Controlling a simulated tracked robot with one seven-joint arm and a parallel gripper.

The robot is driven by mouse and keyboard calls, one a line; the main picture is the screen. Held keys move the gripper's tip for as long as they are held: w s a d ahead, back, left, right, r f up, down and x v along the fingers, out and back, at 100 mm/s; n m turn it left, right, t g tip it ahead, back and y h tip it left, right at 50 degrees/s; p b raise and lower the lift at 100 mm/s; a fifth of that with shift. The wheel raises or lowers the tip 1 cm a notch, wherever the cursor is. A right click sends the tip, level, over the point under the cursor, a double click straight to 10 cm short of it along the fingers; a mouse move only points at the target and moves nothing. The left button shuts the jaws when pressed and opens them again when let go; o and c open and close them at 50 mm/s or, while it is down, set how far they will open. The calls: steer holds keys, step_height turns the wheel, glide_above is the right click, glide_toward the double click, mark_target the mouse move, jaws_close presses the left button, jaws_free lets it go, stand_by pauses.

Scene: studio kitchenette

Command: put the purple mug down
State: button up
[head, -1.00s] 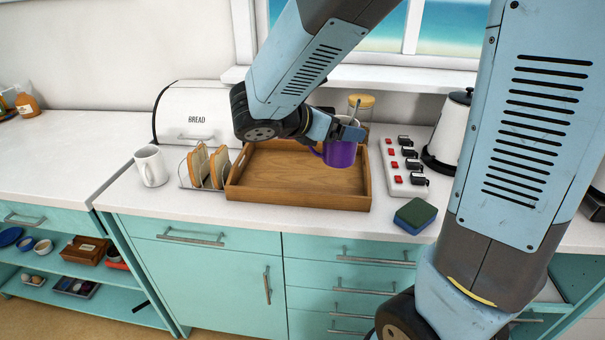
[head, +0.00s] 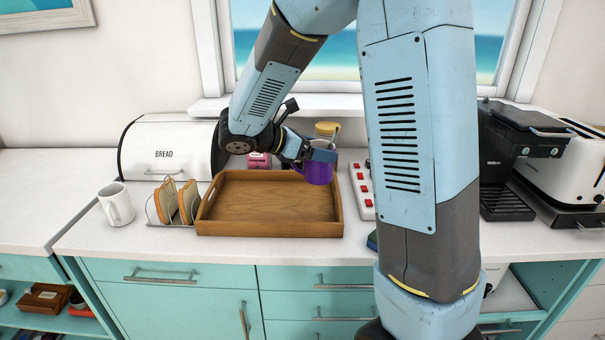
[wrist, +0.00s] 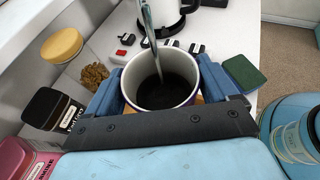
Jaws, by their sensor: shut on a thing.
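The purple mug (head: 318,172) is held by my gripper (head: 308,155), near the right back corner of a wooden tray (head: 265,228) in the head view. In the wrist view the mug (wrist: 165,93) sits between the two blue fingers of my gripper (wrist: 162,88). It looks upright, with dark contents and a metal spoon (wrist: 149,38) standing in it. My gripper is shut on the mug. Whether the mug's base touches anything is hard to tell.
A white mug (head: 117,205) and a toast rack with bread (head: 178,203) stand left of the tray. Behind are a bread bin (head: 165,150) and a cork-lidded jar (wrist: 70,62). A power strip (head: 362,190) lies right of the tray. The tray's floor is clear.

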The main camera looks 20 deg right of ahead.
steer(key=shift+w+a+f, duration=0.25)
steer(key=shift+w+f, duration=0.75)
steer(key=shift+f, duration=0.6)
steer(key=shift+w+a+f, duration=0.3)
steer(key=shift+w+f, duration=0.75)
steer(key=shift+f, duration=0.55)
steer(key=shift+w+a+f, duration=0.25)
steer(key=shift+w+f, duration=0.75)
steer(key=shift+f, duration=0.6)
steer(key=shift+f, duration=0.1)
steer(key=o, duration=1.2)
